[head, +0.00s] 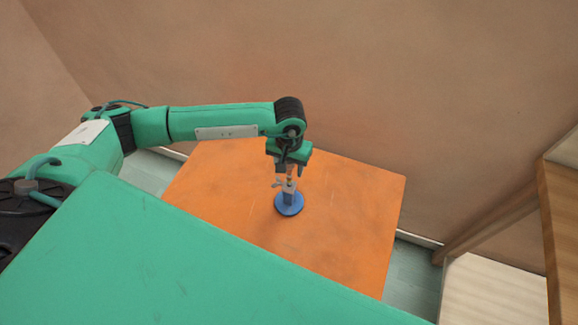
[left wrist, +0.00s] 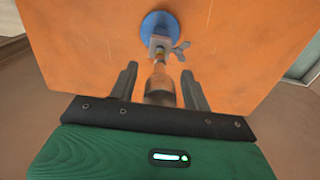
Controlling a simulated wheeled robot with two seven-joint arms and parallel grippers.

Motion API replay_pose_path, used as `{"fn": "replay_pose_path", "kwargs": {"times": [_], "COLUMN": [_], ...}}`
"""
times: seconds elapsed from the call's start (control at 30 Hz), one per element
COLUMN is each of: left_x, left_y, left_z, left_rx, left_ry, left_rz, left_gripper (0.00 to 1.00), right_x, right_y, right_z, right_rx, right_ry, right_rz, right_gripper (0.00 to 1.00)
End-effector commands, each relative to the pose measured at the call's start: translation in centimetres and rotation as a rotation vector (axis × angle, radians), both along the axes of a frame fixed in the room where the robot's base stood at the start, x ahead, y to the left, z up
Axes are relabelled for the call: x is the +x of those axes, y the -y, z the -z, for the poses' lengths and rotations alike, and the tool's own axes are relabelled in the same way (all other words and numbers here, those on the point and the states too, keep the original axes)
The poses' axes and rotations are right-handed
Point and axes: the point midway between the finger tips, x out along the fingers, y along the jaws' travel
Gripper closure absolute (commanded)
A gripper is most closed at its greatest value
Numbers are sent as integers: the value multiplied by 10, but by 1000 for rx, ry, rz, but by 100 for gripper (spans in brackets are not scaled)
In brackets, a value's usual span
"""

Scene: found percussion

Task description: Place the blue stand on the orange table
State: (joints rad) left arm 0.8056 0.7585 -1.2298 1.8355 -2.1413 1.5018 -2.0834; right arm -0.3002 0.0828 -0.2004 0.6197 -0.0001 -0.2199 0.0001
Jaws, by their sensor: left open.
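The blue stand (head: 289,205) has a round blue base that rests on the orange table (head: 350,205), near its middle. A grey clamp block with a wing screw (left wrist: 160,48) sits above the base, and a short post rises from it. My left gripper (head: 287,170) is directly above the stand, pointing down. In the left wrist view my left gripper (left wrist: 160,85) is open, with one finger on each side of the post's upper end and a gap on both sides. The stand looks upright. My right gripper is not in view.
The table top around the stand is bare. A wall (head: 400,80) stands close behind the table. A wooden shelf-like piece (head: 560,215) is at the far right, apart from the table. My own green body covers the front of the view.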

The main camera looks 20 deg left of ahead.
Motion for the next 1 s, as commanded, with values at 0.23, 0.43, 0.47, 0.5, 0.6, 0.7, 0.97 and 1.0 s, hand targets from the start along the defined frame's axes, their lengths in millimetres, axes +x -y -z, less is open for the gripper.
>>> {"fn": "replay_pose_path", "kwargs": {"times": [0.23, 0.43, 0.47, 0.5, 0.6, 0.7, 0.97, 1.0], "left_x": [1, 1, 0, 1, 0, 0, 0, 0], "left_y": [0, 0, 0, 0, 0, 0, 0, 0], "left_z": [-46, -86, -91, -97, -107, -112, -113, -113], "left_rx": [0, -1, 0, 0, 0, 0, 0, 0], "left_ry": [7, 6, 5, 5, 2, 2, 1, 1], "left_rz": [2, 2, 2, 0, 0, 1, 0, 0], "left_gripper": [51, 51, 51, 51, 51, 51, 51, 51], "right_x": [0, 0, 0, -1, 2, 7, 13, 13], "right_y": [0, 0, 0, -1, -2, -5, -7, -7], "right_z": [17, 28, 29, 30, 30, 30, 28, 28], "right_rx": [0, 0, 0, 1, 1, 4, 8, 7], "right_ry": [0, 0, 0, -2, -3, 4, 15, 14], "right_rz": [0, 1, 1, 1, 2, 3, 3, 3], "right_gripper": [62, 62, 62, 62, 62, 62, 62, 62]}}
